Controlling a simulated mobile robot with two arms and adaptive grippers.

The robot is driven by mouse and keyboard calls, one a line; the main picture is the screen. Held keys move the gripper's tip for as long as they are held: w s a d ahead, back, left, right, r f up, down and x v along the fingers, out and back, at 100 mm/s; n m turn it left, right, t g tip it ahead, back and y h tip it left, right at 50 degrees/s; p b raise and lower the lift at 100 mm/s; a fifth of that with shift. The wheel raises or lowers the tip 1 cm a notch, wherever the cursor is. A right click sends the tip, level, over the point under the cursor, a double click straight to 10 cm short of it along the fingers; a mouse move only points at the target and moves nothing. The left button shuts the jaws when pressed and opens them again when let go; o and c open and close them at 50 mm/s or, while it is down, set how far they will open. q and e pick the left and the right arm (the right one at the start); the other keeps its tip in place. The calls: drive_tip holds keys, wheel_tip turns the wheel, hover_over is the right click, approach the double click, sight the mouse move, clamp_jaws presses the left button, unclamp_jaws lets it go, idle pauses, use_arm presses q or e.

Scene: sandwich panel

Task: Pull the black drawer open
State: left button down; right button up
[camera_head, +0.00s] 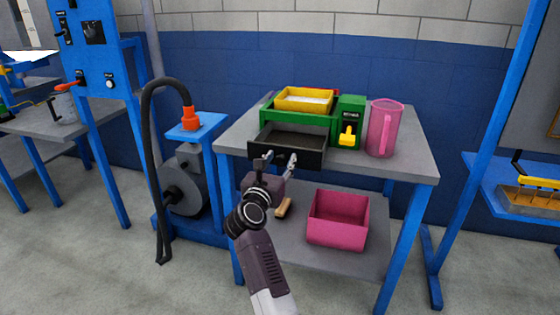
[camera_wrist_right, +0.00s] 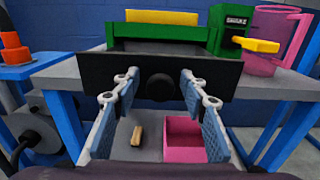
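The black drawer (camera_head: 313,157) stands partly out of the green housing (camera_head: 322,117) on the grey table, and its grey inside shows behind the front panel. In the right wrist view the drawer's black front (camera_wrist_right: 215,75) fills the upper middle, with a round black knob (camera_wrist_right: 160,87) at its centre. My right gripper (camera_head: 280,161) is in front of the drawer. Its two fingers are spread, one on each side of the knob in the right wrist view (camera_wrist_right: 155,94), with a gap to it on both sides. It holds nothing. My left gripper is out of view.
A yellow tray (camera_head: 304,99) sits on the housing. A yellow lever (camera_head: 347,136) and a pink pitcher (camera_head: 385,130) are right of the drawer. A pink bin (camera_head: 338,220) and a small tan piece (camera_head: 284,207) are on the lower shelf. A blue-framed pump (camera_head: 187,180) stands left.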

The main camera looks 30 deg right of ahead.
drive_tip(key=shift+r, duration=0.25)
wheel_tip(320, 180, up, 10)
drive_tip(key=shift+f, duration=0.25)
idle(0.5)
